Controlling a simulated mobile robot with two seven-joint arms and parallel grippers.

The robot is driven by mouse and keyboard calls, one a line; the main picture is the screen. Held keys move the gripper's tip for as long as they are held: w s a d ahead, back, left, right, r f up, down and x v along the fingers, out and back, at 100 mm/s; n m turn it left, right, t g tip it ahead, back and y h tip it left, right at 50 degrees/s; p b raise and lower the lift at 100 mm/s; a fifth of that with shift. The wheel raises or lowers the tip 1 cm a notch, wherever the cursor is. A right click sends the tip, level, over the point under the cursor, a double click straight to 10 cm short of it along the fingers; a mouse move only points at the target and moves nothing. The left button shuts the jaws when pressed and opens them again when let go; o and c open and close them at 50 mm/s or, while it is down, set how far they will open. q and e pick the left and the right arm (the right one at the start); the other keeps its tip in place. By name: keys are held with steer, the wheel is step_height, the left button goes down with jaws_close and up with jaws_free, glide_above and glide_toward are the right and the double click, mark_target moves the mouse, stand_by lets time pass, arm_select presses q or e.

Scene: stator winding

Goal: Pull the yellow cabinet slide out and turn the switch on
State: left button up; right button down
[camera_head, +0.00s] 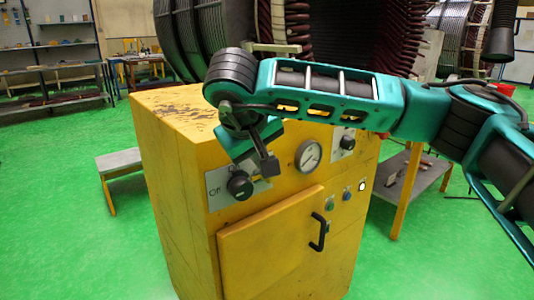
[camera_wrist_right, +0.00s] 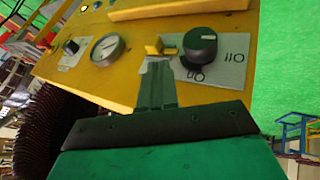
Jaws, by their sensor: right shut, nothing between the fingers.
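The switch is a black round knob (camera_head: 239,187) on a grey plate on the yellow cabinet's front; it also shows in the right wrist view (camera_wrist_right: 200,43). The plate bears on and off lettering. The yellow slide (camera_wrist_right: 154,47) is a small yellow piece beside the knob, at the plate's edge. In the head view it is mostly hidden behind my gripper. My right gripper (camera_head: 269,167) is shut and empty, its fingertips (camera_wrist_right: 157,66) just in front of the slide; I cannot tell whether they touch it. My left gripper is not in view.
The yellow cabinet (camera_head: 180,190) has a gauge (camera_head: 308,155), a second knob (camera_head: 347,141), small buttons (camera_head: 347,193) and a door with a black handle (camera_head: 318,231). A grey bench (camera_head: 120,160) stands left, a table (camera_head: 415,180) right. Green floor is open at left.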

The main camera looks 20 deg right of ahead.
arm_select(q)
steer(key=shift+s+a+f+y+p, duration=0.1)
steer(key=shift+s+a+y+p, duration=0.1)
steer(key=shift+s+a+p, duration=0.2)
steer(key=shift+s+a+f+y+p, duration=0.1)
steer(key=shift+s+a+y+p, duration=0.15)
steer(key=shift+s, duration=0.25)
arm_select(e)
steer(key=v, duration=0.3)
steer(key=shift+s+a+r, duration=0.15)
steer(key=shift+a, duration=0.05)
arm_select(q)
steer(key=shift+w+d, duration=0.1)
